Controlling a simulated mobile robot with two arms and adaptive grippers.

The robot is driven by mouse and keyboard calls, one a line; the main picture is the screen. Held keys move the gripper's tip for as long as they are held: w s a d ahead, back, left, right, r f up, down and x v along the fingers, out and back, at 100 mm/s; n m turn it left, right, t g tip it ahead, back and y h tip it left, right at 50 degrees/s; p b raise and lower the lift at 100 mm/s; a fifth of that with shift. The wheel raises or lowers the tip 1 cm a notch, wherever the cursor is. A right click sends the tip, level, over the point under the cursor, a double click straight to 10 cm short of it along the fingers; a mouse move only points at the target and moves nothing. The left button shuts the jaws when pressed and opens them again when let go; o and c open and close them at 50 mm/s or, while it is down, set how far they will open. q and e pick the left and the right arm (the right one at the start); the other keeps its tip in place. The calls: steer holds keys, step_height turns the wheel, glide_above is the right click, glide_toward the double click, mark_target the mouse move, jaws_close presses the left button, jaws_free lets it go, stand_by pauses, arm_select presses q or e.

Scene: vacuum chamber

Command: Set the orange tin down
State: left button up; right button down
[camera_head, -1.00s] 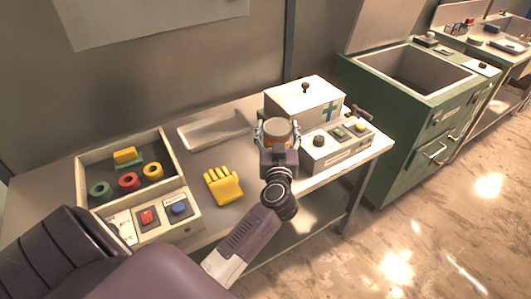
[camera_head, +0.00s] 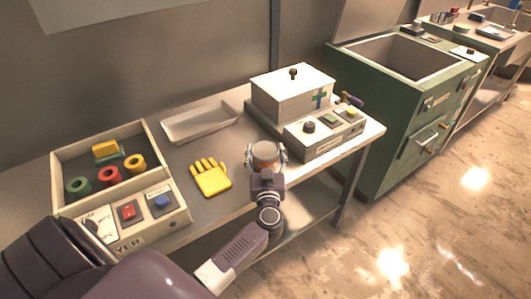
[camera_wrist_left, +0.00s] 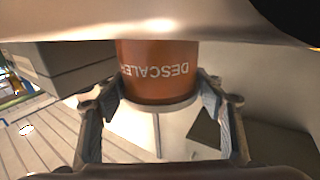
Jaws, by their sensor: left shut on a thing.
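The orange tin (camera_head: 265,161) has a greyish top and sits between the fingers of my left gripper (camera_head: 265,155), which is shut on it. It is over the table's front part, between the yellow glove and the white control box; I cannot tell whether its base touches the tabletop. In the left wrist view the tin (camera_wrist_left: 160,72) shows the word DESCALER upside down, with a finger on each side. Its far end is cut off there by a pale shape. My right gripper is not in view.
A yellow glove (camera_head: 210,178) lies left of the tin. A lidded white box (camera_head: 290,97) and its control panel (camera_head: 325,138) stand right and behind. An empty white tray (camera_head: 200,123) lies at the back. A tray with coloured rings (camera_head: 58,187) is at left. Bare tabletop (camera_head: 222,148) lies behind the tin.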

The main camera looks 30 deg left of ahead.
arm_select(q)
steer(key=shift+f, duration=0.1)
steer(key=o, duration=1.2)
steer(key=shift+c, duration=0.2)
